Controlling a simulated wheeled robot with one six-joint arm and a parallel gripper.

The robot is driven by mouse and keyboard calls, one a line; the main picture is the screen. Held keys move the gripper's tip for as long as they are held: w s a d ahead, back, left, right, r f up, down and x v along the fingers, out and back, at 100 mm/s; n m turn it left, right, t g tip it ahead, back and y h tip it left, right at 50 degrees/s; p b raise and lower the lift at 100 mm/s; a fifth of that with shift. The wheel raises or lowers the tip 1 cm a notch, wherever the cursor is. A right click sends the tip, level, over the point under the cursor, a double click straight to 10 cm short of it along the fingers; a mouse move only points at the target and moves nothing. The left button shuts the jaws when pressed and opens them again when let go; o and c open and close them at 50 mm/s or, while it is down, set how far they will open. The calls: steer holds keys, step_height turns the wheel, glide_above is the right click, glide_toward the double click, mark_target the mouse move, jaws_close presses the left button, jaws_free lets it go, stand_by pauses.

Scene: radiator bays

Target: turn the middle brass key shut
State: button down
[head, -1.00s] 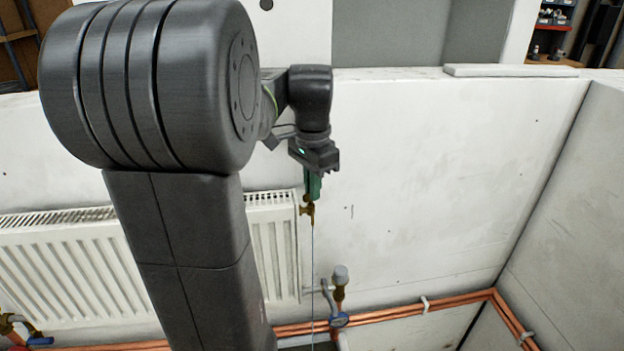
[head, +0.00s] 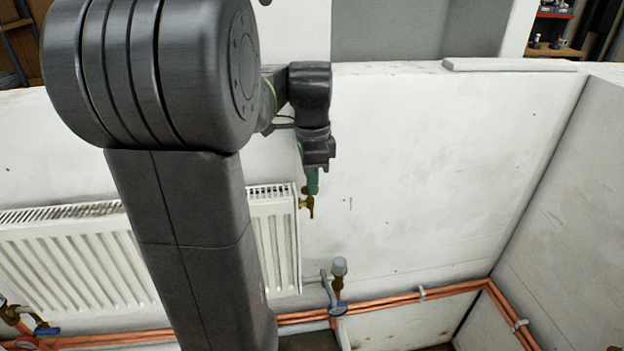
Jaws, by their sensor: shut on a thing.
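The brass key (head: 307,203) is at the top right end of the white radiator (head: 275,240), against the white wall. My gripper (head: 312,185) points down onto it from above and is shut on it. A green part shows between the dark gripper body and the brass; the exact contact is too small to make out. No thin stream shows below the brass now. My arm hides the middle of the radiator.
Copper pipes (head: 400,299) run along the wall's foot. A valve with a grey cap (head: 339,267) stands below the brass key. A brass valve with a blue handle (head: 46,329) is at the lower left. The wall right of my gripper is clear.

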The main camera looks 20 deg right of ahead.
steer(key=c, duration=1.6)
jaws_free()
step_height(320, 180, up, 14)
steer(key=shift+f, duration=0.1)
step_height(320, 180, down, 14)
